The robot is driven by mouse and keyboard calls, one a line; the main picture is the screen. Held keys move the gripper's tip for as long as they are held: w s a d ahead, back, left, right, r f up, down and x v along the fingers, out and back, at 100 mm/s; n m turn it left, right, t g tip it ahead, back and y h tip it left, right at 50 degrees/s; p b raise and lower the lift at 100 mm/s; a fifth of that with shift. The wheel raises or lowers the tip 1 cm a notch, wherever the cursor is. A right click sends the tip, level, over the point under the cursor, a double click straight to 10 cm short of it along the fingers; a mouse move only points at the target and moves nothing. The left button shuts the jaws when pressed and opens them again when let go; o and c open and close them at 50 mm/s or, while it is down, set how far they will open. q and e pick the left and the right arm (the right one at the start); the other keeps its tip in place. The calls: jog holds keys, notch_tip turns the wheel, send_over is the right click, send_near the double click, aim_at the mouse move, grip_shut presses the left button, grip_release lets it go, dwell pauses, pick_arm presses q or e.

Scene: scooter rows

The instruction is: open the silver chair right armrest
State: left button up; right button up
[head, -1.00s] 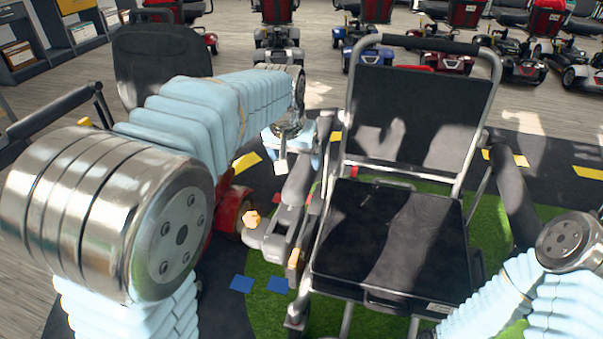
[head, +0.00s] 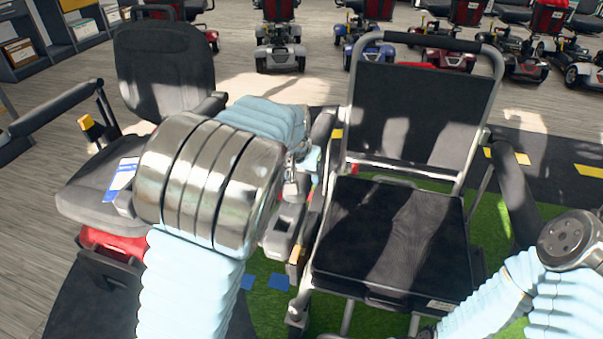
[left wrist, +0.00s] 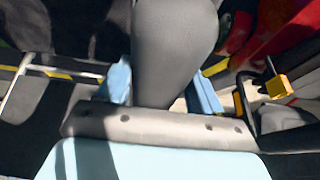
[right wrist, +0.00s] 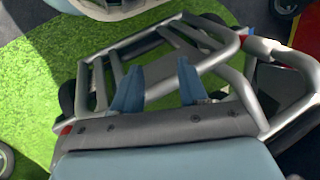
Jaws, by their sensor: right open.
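The silver chair (head: 425,120) has a silver tube frame, a black back and a black seat (head: 390,235), facing me. Its right armrest, a dark grey pad (head: 321,128), stands steeply at the picture-left side of the backrest. My left gripper (head: 308,165) is beside it, partly hidden by my arm. In the left wrist view a grey pad (left wrist: 172,45), apparently this armrest, lies between the two blue fingers of my left gripper (left wrist: 162,85); firm contact is not visible. My right gripper (right wrist: 160,75) is open and empty near silver tubing (right wrist: 190,65).
A grey scooter seat (head: 165,70) with its own armrest (head: 50,108) stands close on the left. The chair's other armrest (head: 515,195) hangs down at the right. Several scooters line the back. Green mat (right wrist: 35,85) shows below the tubing.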

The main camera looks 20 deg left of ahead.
pick_arm(q)
jog(key=c, duration=1)
jog(key=w+r+g, duration=0.1)
jog(key=r, duration=0.3)
jog(key=w+r+g, duration=0.1)
jog(key=r, duration=0.3)
jog(key=r+g, duration=0.2)
jog(key=r, duration=0.2)
jog(key=shift+w, duration=0.4)
jog(key=o, duration=1.4)
jog(key=shift+o, duration=0.2)
notch_tip(320, 180, up, 7)
jog(key=shift+s+r, duration=0.15)
jog(key=shift+r, duration=0.05)
